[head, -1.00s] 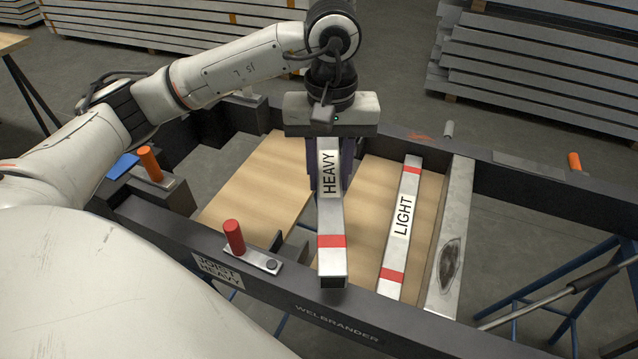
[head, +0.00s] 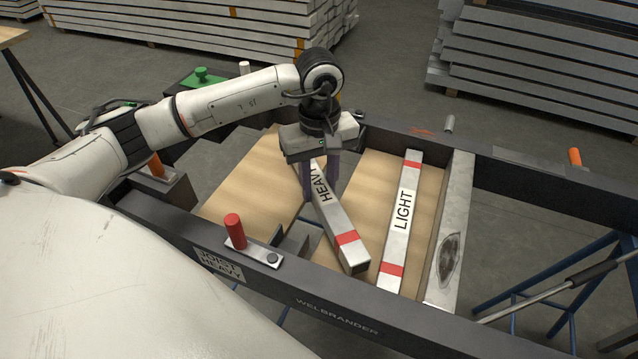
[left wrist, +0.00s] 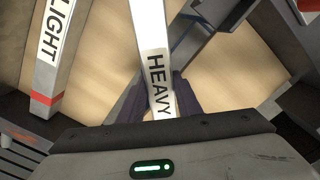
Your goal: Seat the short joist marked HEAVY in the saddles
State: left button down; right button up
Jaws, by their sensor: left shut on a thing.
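The joist marked HEAVY (head: 334,217) is a pale bar with a red band near its front end. My left gripper (head: 320,186) is shut on it around the label and holds it tilted, its near end angled to the right. The joist also shows in the left wrist view (left wrist: 153,60) between the jaws (left wrist: 163,98). A saddle bracket (head: 292,243) shows at the near rail, left of the joist. The sign reading JOIST HEAVY (head: 219,264) is on that rail. The far saddle is hidden behind my arm. My right gripper is not in view.
The joist marked LIGHT (head: 401,225) lies on the wooden boards (head: 365,192) to the right. A red-handled clamp (head: 235,231) stands on the near rail (head: 330,312). A grey crossbeam (head: 452,225) borders the right side. Orange-handled pins stand on the frame.

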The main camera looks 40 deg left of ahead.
aim_at(319, 184)
pick_arm(q)
jog(key=shift+f+b, duration=0.6)
jog(key=c, duration=1.3)
grip_release()
jog(key=shift+r+p, duration=0.4)
jog(key=shift+p, duration=0.05)
notch_tip(319, 184, up, 12)
jog(key=shift+r, duration=0.2)
